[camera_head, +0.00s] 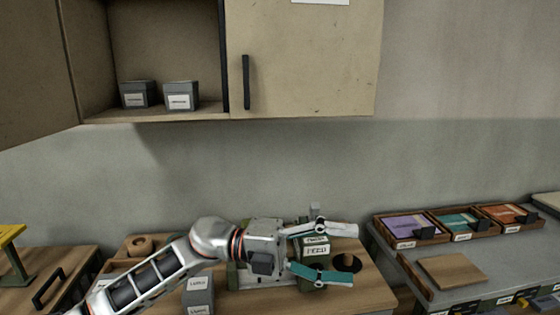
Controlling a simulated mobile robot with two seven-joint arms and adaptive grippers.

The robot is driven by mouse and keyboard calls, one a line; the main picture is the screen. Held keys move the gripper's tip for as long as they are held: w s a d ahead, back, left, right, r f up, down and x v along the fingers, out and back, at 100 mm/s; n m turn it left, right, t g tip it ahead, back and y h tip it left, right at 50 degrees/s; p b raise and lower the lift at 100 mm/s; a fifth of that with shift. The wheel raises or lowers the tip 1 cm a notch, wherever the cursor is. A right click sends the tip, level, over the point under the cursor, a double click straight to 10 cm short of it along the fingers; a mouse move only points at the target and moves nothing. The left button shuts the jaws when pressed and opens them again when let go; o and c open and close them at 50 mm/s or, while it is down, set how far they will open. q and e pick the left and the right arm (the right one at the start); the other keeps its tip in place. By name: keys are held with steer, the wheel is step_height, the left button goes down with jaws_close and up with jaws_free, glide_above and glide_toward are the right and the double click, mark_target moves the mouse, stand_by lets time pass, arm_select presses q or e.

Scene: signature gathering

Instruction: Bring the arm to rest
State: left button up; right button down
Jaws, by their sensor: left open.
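My left arm comes in from the lower left and reaches to the right over the wooden worktop (375,290). My left gripper (338,255) is open, its two fingers spread apart. A green box with white labels (316,246) stands at the gripper, between or behind the fingers; I cannot tell whether they touch it. My right gripper is not in view.
A wall cabinet (310,60) hangs above, its left part open with two grey labelled boxes (180,96) inside. At right, trays (465,222) with coloured contents and a wooden board (451,271) lie on a grey bench. A yellow-topped stand (12,235) is at left.

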arm_select(q)
steer(key=w+a+f+n+t+y, duration=0.35)
steer(key=a+f+n+t, duration=0.6)
steer(key=f+n, duration=0.35)
steer(key=w+a+f+n+t+y, duration=0.2)
steer(key=a+f+n+t+y, duration=0.2)
steer(key=a+f+n+t, duration=0.85)
steer(key=s+a+f+n+g+y, duration=0.4)
steer(key=s+a+f+n, duration=0.1)
steer(key=s+f, duration=0.5)
steer(key=s+a+f+n+g+y, duration=0.3)
steer(key=s+a+f+n+y, duration=0.1)
steer(key=s+f, duration=0.6)
step_height(320, 180, down, 3)
steer(key=shift+s+a+f+n+g, duration=0.2)
steer(key=shift+s+a+n+g, duration=0.25)
steer(key=shift+a, duration=0.65)
